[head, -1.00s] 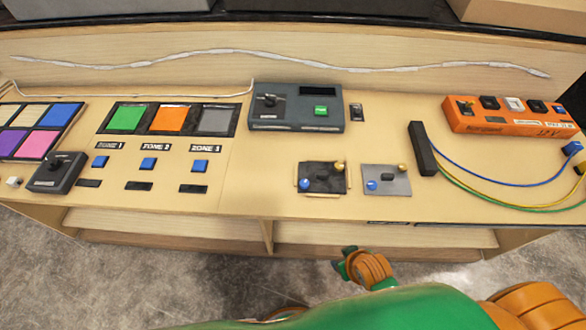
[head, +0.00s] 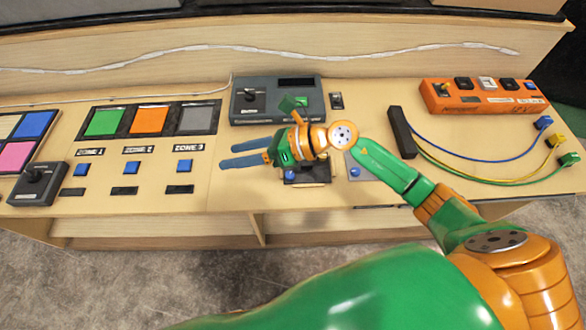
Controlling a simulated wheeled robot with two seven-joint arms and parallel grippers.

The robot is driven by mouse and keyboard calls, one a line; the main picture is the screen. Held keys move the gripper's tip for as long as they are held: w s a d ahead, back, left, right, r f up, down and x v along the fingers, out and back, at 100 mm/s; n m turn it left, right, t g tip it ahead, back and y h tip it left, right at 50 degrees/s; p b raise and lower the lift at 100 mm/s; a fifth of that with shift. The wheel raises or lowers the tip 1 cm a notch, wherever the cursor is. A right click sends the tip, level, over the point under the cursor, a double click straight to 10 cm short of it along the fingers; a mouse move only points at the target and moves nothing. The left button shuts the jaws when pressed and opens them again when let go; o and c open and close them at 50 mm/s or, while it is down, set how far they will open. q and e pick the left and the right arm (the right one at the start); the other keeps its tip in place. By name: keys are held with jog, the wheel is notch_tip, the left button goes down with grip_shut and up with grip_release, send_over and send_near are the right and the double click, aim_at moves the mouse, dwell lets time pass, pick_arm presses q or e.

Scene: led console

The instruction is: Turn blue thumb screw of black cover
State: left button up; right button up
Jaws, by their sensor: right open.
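The black cover (head: 312,178) lies on the table's front part in the head view, mostly hidden under my right wrist. Its blue thumb screw (head: 289,175) shows just below the gripper body. My right gripper (head: 229,156) is open and empty, its two blue fingers pointing left over bare table. The fingertips are left of the black cover, apart from the screw. My left gripper is not in view.
A grey cover with its own blue screw (head: 354,172) sits just right, partly behind my arm. A dark console box (head: 250,113) stands behind. Blue buttons (head: 184,165) lie left. A black block (head: 401,132) with cables and an orange box (head: 448,97) are right.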

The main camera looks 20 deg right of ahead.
jog(key=d+f+n+g+h, duration=0.2)
jog(key=d+f+n+h, duration=0.15)
jog(key=d+f, duration=0.2)
jog(key=g+h, duration=0.1)
jog(key=h, duration=0.4)
send_near(291, 174)
jog(key=shift+n, duration=0.25)
jog(key=x, duration=0.8)
grip_shut()
